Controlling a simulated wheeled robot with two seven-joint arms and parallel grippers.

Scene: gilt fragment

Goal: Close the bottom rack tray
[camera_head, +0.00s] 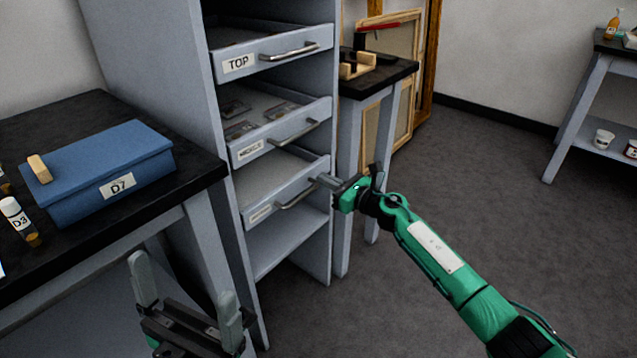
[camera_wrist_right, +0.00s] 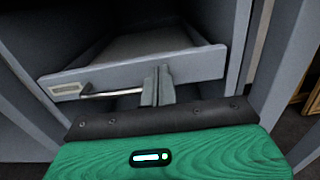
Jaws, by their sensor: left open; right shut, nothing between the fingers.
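The rack (camera_head: 210,150) is a tall grey cabinet with three pulled-out trays. The bottom tray (camera_head: 256,213) is partly out, looks empty, and has a metal bar handle (camera_head: 296,196) on its front. My right gripper (camera_head: 322,180) is shut, with its fingertips at the right end of this handle. In the right wrist view the shut fingers (camera_wrist_right: 157,86) stand in front of the bottom tray's front panel (camera_wrist_right: 200,66), by the handle's right end; I cannot tell if they touch. My left gripper (camera_head: 190,290) is open and empty, low in front of the rack.
The TOP tray (camera_head: 275,60) and the middle tray (camera_head: 283,137), which holds small items, also stick out above. A black-topped table (camera_head: 90,115) at left holds a blue D7 box (camera_head: 110,165). A small stand (camera_head: 385,75) is right of the rack. Floor at right is clear.

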